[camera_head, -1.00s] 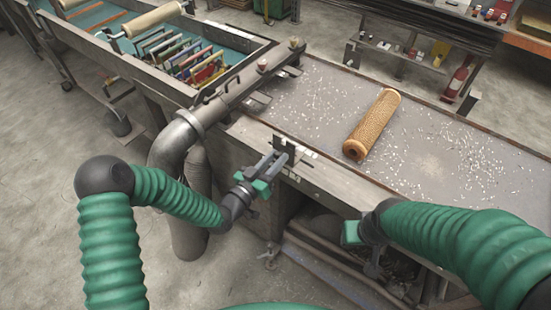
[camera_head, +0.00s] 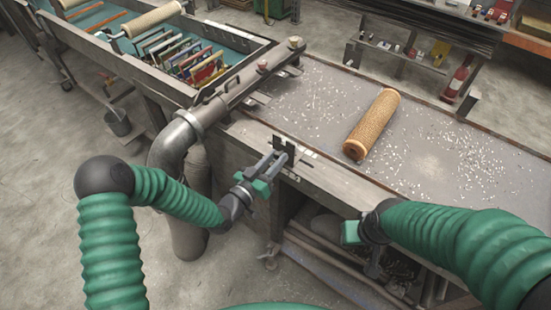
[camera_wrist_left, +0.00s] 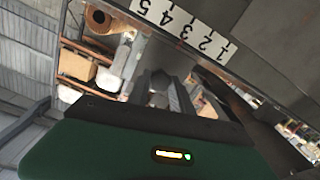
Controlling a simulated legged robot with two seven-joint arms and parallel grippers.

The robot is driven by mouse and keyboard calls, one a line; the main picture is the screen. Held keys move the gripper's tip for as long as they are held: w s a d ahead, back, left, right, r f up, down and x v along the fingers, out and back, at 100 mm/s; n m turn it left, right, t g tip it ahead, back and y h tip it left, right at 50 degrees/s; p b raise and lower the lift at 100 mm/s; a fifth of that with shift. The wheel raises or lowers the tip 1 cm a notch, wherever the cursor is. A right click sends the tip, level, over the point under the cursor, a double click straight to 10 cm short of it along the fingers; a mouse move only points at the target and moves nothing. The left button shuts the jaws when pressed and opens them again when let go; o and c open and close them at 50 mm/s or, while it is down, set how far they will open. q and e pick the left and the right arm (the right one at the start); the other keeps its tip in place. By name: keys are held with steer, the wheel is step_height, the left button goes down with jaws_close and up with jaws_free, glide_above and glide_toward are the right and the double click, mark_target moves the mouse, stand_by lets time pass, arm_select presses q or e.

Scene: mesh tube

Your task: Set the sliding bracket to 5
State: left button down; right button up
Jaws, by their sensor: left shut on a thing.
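The dark sliding bracket (camera_head: 284,150) stands at the front edge of the grey worktable (camera_head: 320,105) in the head view. My left gripper (camera_head: 277,161) reaches it from the front left and is shut on it. In the left wrist view a white number strip (camera_wrist_left: 186,30) runs across the top, with numbers from 5 at the left to 1 at the right and a small red mark near 3. Which number the bracket stands at is not clear. My right gripper (camera_head: 352,233) is low in front of the table, apart from the bracket; its fingers are not clearly visible.
A tan mesh tube (camera_head: 373,124) lies on the table among white flecks, well behind the bracket. A grey pipe (camera_head: 172,145) bends down left of my left gripper. A blue-lined trough (camera_head: 150,45) with coloured frames stands at the back left.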

arm_select(q)
steer(key=w+a, duration=0.1)
steer(key=w+a+b, duration=0.1)
steer(key=a, duration=0.1)
steer(key=w+a+b, duration=0.1)
steer(key=a, duration=0.1)
steer(key=shift+w+a, duration=0.15)
steer(key=shift+w, duration=0.2)
steer(key=c, duration=1.4)
jaws_free()
steer(key=shift+c, duration=0.2)
steer(key=shift+o, duration=1.4)
steer(key=shift+a, duration=0.2)
